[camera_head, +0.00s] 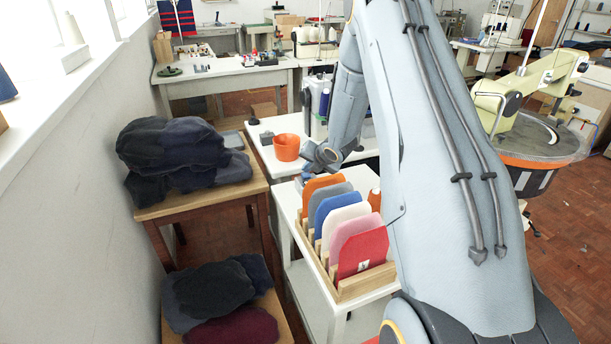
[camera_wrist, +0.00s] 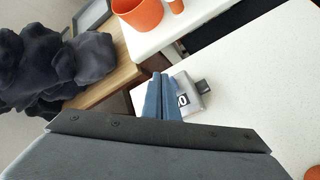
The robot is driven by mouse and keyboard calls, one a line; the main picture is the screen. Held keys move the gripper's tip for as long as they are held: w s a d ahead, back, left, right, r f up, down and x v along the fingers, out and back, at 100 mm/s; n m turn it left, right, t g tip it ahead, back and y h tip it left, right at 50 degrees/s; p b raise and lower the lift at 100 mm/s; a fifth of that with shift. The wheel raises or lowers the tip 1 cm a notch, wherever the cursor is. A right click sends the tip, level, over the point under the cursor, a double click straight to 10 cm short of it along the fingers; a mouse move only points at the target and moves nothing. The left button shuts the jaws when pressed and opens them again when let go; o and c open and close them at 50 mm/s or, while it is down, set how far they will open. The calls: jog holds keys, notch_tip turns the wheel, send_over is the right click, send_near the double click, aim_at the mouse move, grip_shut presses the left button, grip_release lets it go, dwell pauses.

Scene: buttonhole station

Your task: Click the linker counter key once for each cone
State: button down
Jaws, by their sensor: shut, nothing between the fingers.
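In the wrist view a small grey box with a dark-and-white number window, which looks like the counter (camera_wrist: 190,100), sits on the white table. The finger hides part of it, and the number is not fully readable. A dark tab, perhaps its key (camera_wrist: 203,86), sticks out on its right side. My gripper (camera_wrist: 161,76) is shut and empty, its blue fingers overlapping the counter's left side; I cannot tell whether they touch it. In the head view my gripper (camera_head: 308,172) is low behind the coloured panels. An orange cone (camera_head: 374,198) stands right of them; its edge shows in the wrist view (camera_wrist: 313,173).
A wooden rack (camera_head: 340,284) holds several coloured panels on the white table's front. An orange pot (camera_head: 286,147) stands on the white table behind. Dark garments (camera_head: 180,150) are piled on a wooden table at left. The white tabletop right of the counter is largely clear.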

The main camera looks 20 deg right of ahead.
jog(key=shift+f+b, duration=0.6)
jog(key=shift+b, duration=0.05)
dwell(0.6)
jog(key=shift+r, duration=0.15)
jog(key=shift+r+p, duration=0.55)
jog(key=shift+r, duration=0.3)
jog(key=shift+r, duration=0.1)
jog(key=shift+r+p, duration=1.75)
jog(key=shift+r, duration=0.65)
jog(key=shift+r, duration=0.1)
dwell(0.7)
notch_tip(320, 180, up, 4)
jog(key=p, duration=0.3)
jog(key=shift+f+p, duration=0.2)
jog(key=shift+p, duration=0.1)
